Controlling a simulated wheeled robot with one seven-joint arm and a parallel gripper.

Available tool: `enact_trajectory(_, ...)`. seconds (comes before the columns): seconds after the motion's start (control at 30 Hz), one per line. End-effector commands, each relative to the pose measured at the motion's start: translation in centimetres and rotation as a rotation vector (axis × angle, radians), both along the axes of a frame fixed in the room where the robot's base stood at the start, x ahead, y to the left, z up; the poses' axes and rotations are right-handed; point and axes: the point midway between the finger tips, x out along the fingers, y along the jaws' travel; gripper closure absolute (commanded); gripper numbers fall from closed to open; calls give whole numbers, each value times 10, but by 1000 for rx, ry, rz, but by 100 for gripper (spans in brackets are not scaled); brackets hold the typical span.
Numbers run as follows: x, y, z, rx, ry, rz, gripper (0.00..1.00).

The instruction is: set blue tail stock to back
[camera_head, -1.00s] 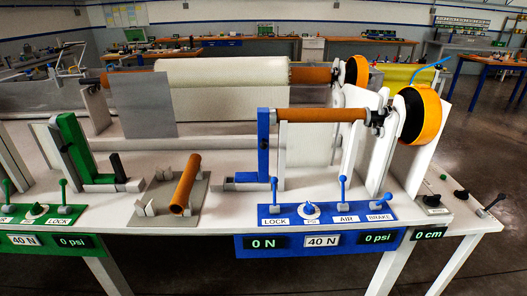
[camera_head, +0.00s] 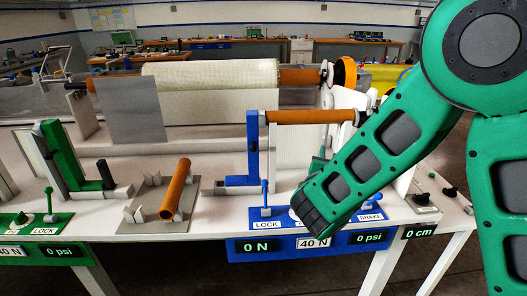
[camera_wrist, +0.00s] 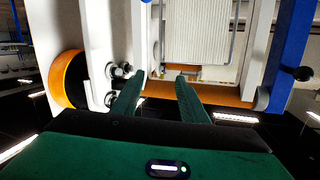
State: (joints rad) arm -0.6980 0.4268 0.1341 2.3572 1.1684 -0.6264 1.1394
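The blue tail stock (camera_head: 253,150) stands upright at the left end of an orange tube (camera_head: 308,117) in the head view. It meets or nearly meets the tube end. Its foot lies on a grey rail. In the wrist view the blue tail stock (camera_wrist: 288,50) is at the right edge, with a black knob on its side. My gripper's two green fingers (camera_wrist: 160,77) are apart with nothing between them, pointing towards the orange tube (camera_wrist: 215,100) and white frame.
The blue panel (camera_head: 266,226) with the LOCK lever (camera_head: 265,193) is below the tail stock. A loose orange tube (camera_head: 178,189) lies on a grey holder to the left, near the green tail stock (camera_head: 68,158). A large white roll (camera_head: 210,82) lies behind.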

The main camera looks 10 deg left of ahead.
Motion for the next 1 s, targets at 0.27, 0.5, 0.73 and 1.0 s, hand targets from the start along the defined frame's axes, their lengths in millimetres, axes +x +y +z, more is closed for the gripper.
enact_trajectory(0.27,-55,176,-20,74,-117,406,60)
enact_trajectory(0.5,-63,203,-22,94,-130,469,60)
enact_trajectory(0.73,-38,213,-21,97,-131,466,60)
enact_trajectory(1.0,-2,230,-22,93,-130,464,60)
